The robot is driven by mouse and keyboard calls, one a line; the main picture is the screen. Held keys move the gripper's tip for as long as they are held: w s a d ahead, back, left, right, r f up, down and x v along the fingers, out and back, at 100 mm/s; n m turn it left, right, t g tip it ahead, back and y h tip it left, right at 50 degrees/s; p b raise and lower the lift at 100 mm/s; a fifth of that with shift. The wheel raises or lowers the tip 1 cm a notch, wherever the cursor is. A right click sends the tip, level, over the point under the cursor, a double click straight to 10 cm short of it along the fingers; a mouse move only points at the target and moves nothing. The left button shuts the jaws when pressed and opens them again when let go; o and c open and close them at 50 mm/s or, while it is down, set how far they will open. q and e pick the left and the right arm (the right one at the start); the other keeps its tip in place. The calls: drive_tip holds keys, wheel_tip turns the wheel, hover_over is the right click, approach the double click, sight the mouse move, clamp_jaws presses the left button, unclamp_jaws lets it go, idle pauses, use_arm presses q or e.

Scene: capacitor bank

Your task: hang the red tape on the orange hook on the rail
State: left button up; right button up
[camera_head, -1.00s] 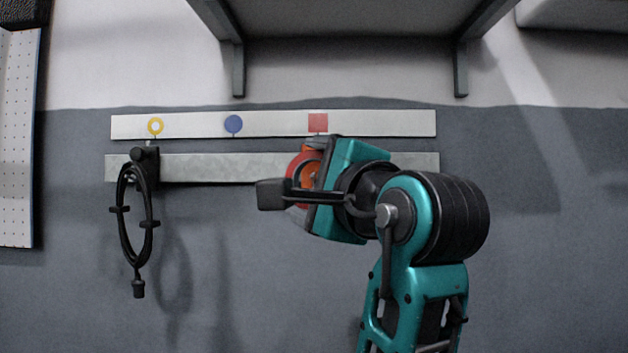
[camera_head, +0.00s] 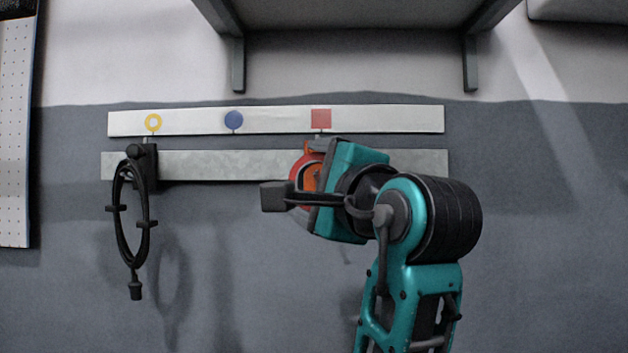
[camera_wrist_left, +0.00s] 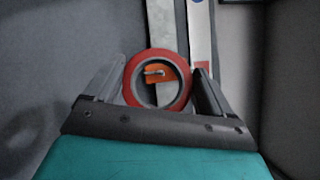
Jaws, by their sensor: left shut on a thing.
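The red tape (camera_head: 297,167) is a ring held at the rail (camera_head: 400,163), below the red square mark. My left gripper (camera_head: 294,190) is shut on it; one dark finger is in front and the other is mostly hidden. In the left wrist view the red tape (camera_wrist_left: 134,73) sits between both fingers (camera_wrist_left: 160,88). The orange hook (camera_wrist_left: 154,72) with its light metal peg shows through the tape's hole. It also shows in the head view (camera_head: 311,178), partly covered by the gripper. How far the peg passes into the ring I cannot tell. My right gripper is out of view.
A black coiled cable (camera_head: 118,215) hangs from a dark holder at the rail's left end. A white label strip (camera_head: 275,120) with yellow, blue and red marks runs above the rail. A shelf (camera_head: 350,15) with brackets is higher up. The middle of the rail is clear.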

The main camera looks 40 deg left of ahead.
use_arm(q)
drive_tip(key=w+a+f, duration=0.1)
drive_tip(key=w+a, duration=0.2)
drive_tip(key=w, duration=0.3)
drive_tip(key=shift+a, duration=0.4)
idle(0.3)
drive_tip(key=shift+w+f, duration=0.2)
drive_tip(key=shift+f, duration=0.2)
idle(0.4)
drive_tip(key=o, duration=1)
drive_tip(key=shift+a+r, duration=0.1)
drive_tip(key=shift+r, duration=0.15)
drive_tip(key=b+v, duration=0.2)
drive_tip(key=v, duration=1.1)
drive_tip(key=shift+s, duration=0.2)
